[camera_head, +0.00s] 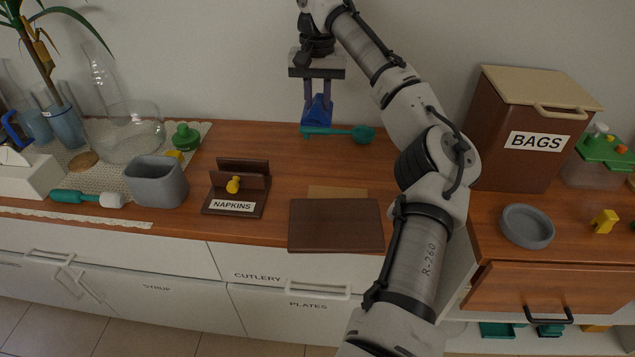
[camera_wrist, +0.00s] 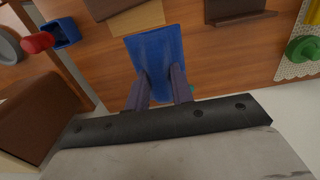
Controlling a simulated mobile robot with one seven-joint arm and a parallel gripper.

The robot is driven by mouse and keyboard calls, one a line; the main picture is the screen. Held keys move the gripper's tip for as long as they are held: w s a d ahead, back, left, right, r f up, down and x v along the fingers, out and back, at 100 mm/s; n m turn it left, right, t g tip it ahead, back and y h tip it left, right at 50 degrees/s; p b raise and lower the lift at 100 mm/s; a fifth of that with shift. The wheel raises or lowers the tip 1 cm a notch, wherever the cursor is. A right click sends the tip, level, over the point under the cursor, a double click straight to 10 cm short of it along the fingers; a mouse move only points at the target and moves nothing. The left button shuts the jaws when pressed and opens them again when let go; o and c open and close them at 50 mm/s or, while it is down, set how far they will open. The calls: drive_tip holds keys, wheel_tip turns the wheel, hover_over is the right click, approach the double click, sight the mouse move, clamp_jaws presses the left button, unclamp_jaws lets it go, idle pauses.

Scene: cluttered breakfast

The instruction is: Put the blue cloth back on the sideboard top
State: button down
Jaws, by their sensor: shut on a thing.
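The blue cloth (camera_head: 317,113) hangs between the fingers of my gripper (camera_head: 317,98), at the back middle of the sideboard top (camera_head: 250,145). In the wrist view the cloth (camera_wrist: 154,46) spreads out beyond the fingertips of my gripper (camera_wrist: 160,80), which are shut on its near part. The cloth is low over the wooden top; I cannot tell whether its lower edge touches the wood. The wooden top also shows around it in the wrist view (camera_wrist: 205,60).
A teal long-handled utensil (camera_head: 342,132) lies right by the cloth. The napkin holder (camera_head: 236,190) stands left, a dark brown board (camera_head: 336,225) in front, the bags box (camera_head: 520,140) right. The wrist view shows a small blue box (camera_wrist: 66,32) with a red item. Bare wood lies left of the cloth.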

wheel_tip(320, 180, down, 20)
drive_tip(key=shift+r+p, duration=0.15)
drive_tip(key=shift+p, duration=0.45)
drive_tip(key=c, duration=1.2)
unclamp_jaws()
